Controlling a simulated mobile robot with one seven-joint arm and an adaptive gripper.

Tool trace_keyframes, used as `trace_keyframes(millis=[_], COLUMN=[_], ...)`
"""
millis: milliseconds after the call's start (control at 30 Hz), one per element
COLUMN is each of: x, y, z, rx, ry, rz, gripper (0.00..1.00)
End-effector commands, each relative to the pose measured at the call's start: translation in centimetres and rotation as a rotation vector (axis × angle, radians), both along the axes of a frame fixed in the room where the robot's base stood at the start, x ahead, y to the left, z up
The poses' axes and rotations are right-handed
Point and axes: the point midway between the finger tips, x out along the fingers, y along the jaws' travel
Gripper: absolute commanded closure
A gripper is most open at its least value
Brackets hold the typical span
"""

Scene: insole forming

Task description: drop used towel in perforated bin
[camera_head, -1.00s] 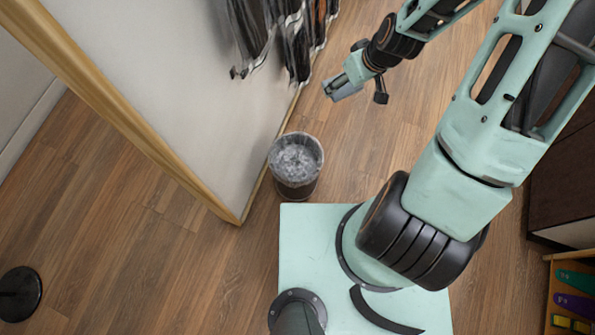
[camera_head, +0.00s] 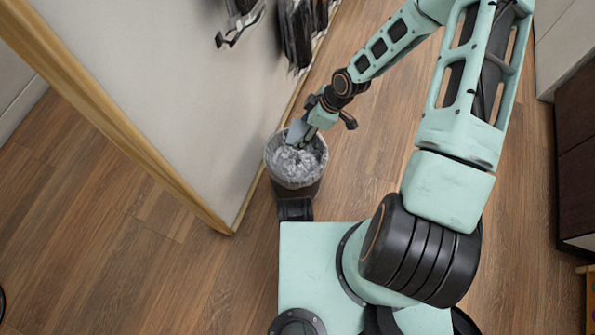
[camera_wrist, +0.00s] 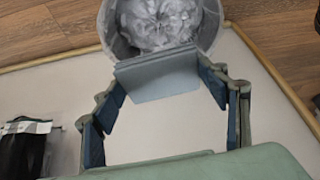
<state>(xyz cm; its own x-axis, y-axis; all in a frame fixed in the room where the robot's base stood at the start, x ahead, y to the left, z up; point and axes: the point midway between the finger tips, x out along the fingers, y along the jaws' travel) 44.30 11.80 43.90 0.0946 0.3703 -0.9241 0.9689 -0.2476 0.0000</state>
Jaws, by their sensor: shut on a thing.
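The used towel (camera_wrist: 157,76) is a flat, folded blue-grey cloth in the wrist view. My gripper (camera_wrist: 165,88) is shut on it, with a finger at each side. In the head view the gripper (camera_head: 302,132) and the towel (camera_head: 294,131) are at the far rim of the bin, over its edge. The bin (camera_head: 297,190) is a round dark container with a pale rim and a crumpled clear liner inside. In the wrist view the bin (camera_wrist: 110,32) is at the top, just beyond the towel. Whether the towel touches the rim cannot be told.
A white panel with a wooden edge (camera_head: 120,130) stands close to the left of the bin. Dark items (camera_head: 295,35) hang on it above the bin. A dark cabinet (camera_head: 577,150) is at the right edge. Wooden floor to the bin's right is clear.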

Motion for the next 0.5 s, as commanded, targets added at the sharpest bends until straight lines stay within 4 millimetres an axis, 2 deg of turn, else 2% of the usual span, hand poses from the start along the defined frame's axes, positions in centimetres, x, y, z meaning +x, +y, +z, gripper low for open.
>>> trace_keyframes(millis=[500], x=[0.0], y=[0.0], z=[-5.4], rx=[0.001], ry=[0.000], rz=[-0.002], gripper=[0.59])
